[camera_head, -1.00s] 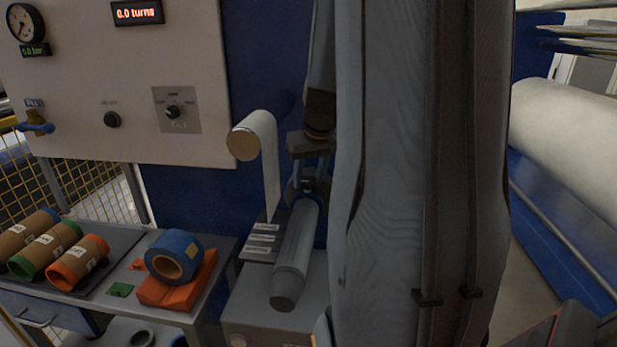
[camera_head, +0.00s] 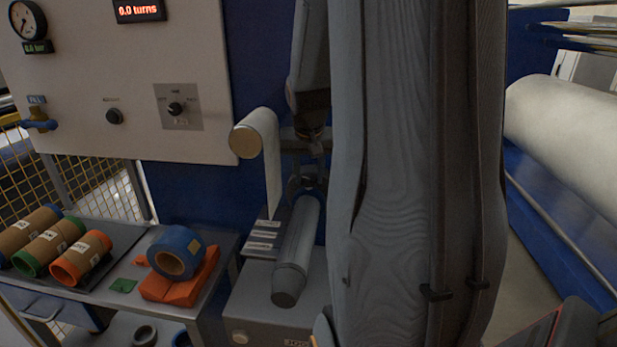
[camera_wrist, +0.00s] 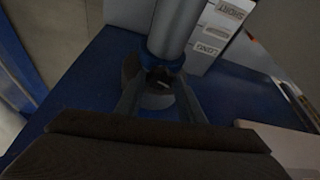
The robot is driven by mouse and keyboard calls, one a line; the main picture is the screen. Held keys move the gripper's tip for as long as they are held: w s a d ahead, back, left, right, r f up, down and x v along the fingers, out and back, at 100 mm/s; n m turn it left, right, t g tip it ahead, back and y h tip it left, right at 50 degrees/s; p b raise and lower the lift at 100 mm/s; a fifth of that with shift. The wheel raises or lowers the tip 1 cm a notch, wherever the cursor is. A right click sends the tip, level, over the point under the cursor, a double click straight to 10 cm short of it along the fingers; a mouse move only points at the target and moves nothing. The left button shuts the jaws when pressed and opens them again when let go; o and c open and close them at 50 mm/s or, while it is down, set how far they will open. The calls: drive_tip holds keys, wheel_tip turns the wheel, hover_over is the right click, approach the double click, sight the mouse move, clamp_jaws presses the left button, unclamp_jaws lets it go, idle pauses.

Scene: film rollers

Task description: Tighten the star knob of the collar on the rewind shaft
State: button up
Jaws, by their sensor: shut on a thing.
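The grey rewind shaft (camera_head: 297,245) lies along the top of a grey machine housing, its near end toward me. It also shows in the wrist view (camera_wrist: 176,28), running up and away from the gripper. A blue collar (camera_wrist: 165,62) rings the shaft close to the fingers. My gripper (camera_wrist: 160,92) is shut on the dark star knob (camera_wrist: 160,80) at the collar; the knob's shape is mostly hidden between the fingers. In the head view my gripper (camera_head: 307,178) is small and dark at the shaft's far end, partly hidden by my arm.
A narrow white web hangs from a roll (camera_head: 246,141) just left of the gripper. Labelled plates (camera_head: 264,236) sit beside the shaft. The bench at left holds several cores (camera_head: 80,257) and a blue roll (camera_head: 178,252) on an orange block. A large white roll (camera_head: 560,145) stands right.

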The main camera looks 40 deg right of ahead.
drive_tip(key=shift+m, duration=0.3)
drive_tip(key=o, duration=1)
drive_tip(key=shift+o, duration=0.2)
drive_tip(key=shift+n+p, duration=0.4)
drive_tip(key=shift+p, duration=0.05)
